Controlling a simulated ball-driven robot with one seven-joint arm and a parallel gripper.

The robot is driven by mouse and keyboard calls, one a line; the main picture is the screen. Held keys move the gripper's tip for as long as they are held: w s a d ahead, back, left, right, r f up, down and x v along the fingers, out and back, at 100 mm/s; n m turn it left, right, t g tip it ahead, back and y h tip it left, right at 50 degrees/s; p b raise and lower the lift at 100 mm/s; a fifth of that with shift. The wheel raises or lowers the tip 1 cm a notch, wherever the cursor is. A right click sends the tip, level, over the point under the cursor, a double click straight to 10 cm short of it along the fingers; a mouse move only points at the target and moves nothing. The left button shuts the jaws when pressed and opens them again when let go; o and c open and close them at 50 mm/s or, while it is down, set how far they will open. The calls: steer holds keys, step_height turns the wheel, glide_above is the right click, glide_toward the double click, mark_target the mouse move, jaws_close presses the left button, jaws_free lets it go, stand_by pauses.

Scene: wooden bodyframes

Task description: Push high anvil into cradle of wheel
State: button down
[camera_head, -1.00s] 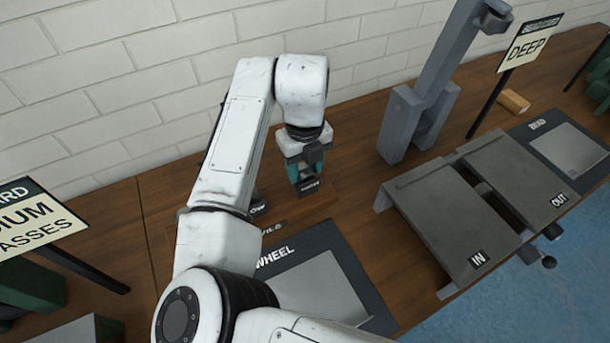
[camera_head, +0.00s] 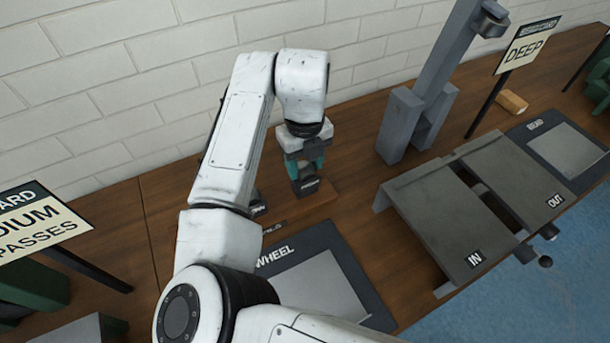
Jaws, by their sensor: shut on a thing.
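My gripper (camera_head: 304,164) points down over the wooden anvil rack behind the wheel plate and is shut on a dark, labelled anvil (camera_head: 306,186). The label on its front is too small to read surely. A second dark anvil (camera_head: 259,203) stands to its left, partly hidden by my arm. The wheel (camera_head: 437,62) is not clearly identifiable, but a tall grey frame with a slanted post stands right of my gripper. The plate marked WHEEL (camera_head: 352,262) lies in front, its left part hidden by my arm. I cannot make out a cradle.
Grey IN and OUT plates (camera_head: 440,218) with dark knobs at the front edge lie to the right. A DEEP sign (camera_head: 527,50), a small wooden block (camera_head: 512,101) and a BEAD plate (camera_head: 565,150) are farther right. A MEDIUM PASSES sign (camera_head: 38,222) stands left. A brick wall is behind.

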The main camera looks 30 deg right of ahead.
steer(key=shift+r+p, duration=1.1)
steer(key=shift+r, duration=0.6)
